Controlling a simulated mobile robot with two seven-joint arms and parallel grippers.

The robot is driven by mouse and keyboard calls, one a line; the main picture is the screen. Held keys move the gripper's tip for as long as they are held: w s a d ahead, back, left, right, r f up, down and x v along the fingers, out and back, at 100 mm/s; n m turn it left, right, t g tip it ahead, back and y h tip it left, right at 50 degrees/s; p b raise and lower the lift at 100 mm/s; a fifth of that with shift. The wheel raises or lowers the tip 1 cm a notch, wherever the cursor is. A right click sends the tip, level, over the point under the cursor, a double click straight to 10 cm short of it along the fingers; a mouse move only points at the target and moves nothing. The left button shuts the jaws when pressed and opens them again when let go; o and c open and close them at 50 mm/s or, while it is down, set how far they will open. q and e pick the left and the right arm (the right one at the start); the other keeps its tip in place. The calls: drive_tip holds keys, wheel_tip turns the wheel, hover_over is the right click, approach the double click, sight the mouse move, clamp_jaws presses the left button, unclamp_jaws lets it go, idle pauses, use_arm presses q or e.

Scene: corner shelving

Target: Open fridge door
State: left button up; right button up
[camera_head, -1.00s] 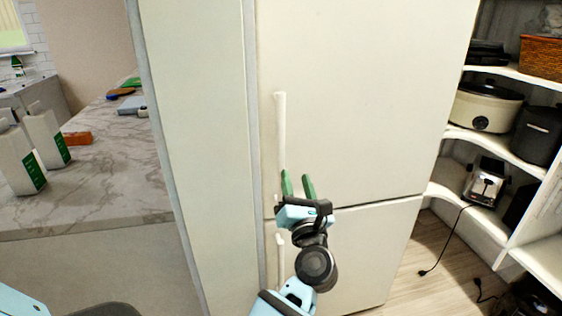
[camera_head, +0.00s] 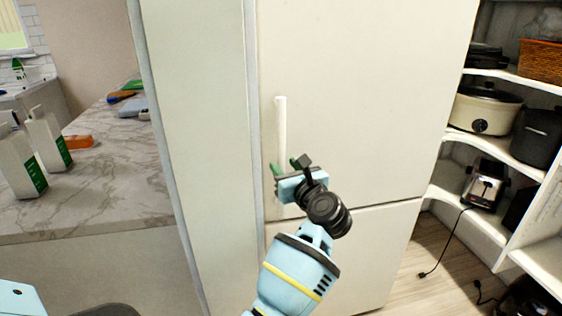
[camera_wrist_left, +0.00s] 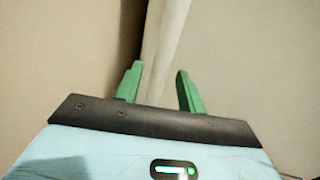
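The white fridge has a large upper door (camera_head: 370,90) with a vertical white bar handle (camera_head: 281,125) near its left edge. The lower door (camera_head: 372,255) is below; its handle is hidden behind my arm. Both doors are shut. My left gripper (camera_head: 285,165) is at the lower end of the upper handle, its green fingers apart. In the left wrist view, the handle (camera_wrist_left: 162,50) runs between the open fingertips (camera_wrist_left: 159,68), with a gap to the right finger; contact with the left finger cannot be told. My right gripper is not in view.
A tall pale panel (camera_head: 200,130) stands left of the fridge. A marble counter (camera_head: 100,200) with white bottles is farther left. Corner shelves (camera_head: 480,222) on the right hold a slow cooker (camera_head: 484,110) and a toaster (camera_head: 484,185). Some bare floor shows at the lower right.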

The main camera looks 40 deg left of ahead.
use_arm(q)
drive_tip(key=shift+x, duration=1.45)
clamp_jaws()
